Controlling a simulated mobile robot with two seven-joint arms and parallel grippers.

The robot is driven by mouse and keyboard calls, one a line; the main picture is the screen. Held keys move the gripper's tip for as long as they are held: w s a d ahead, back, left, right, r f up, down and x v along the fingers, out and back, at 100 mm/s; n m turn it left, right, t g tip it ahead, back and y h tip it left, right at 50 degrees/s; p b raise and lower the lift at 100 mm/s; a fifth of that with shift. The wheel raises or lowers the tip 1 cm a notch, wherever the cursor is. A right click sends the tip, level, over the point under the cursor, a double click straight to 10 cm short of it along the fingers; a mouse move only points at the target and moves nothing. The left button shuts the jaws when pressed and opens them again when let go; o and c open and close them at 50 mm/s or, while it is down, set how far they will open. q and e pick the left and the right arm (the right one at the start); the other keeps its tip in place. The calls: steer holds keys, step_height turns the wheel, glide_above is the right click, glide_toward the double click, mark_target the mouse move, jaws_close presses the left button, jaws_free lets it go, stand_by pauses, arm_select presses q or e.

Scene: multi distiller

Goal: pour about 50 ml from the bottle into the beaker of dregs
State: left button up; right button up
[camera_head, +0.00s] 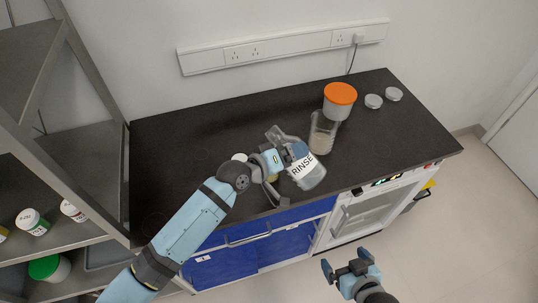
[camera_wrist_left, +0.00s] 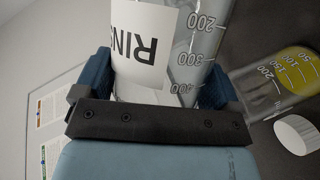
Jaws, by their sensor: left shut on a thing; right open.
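The bottle (camera_head: 308,178), clear and labelled RINSE, is held by my left gripper (camera_head: 286,156) over the dark worktop. It looks tilted in the head view, its top to the upper left. In the left wrist view the bottle (camera_wrist_left: 188,70) stands between the blue fingers, its label upside down. A beaker with yellow liquid (camera_wrist_left: 290,75) shows there on the right. In the head view the yellow (camera_head: 272,178) is mostly hidden by my left gripper. Another clear beaker with pale contents (camera_head: 322,140) stands right of the bottle. My right gripper (camera_head: 347,268) is open and empty, off the worktop's front.
An orange-lidded tub (camera_head: 340,95) and two pale lids (camera_head: 373,101) (camera_head: 393,93) sit at the worktop's back right. A white cap (camera_wrist_left: 297,134) lies near the yellow beaker. Shelves (camera_head: 75,235) with several jars stand at left. The worktop's left part is clear.

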arm_select(q)
steer(key=shift+d+f+n+h+b, duration=0.25)
steer(key=shift+n+b, duration=0.25)
steer(key=shift+b, duration=0.5)
stand_by(0.8)
steer(key=shift+s+r+n+h+b, duration=0.15)
steer(key=shift+r+n+h+b, duration=0.25)
steer(key=shift+n+b, duration=0.3)
stand_by(1.8)
steer(key=shift+s+d+f+n+h+b, duration=0.1)
steer(key=shift+f+n+h+b, duration=0.4)
steer(key=shift+f+b, duration=0.6)
stand_by(1.4)
steer(key=shift+r+n+b, duration=0.15)
steer(key=shift+n+b, duration=0.25)
steer(key=shift+b, duration=0.05)
stand_by(0.8)
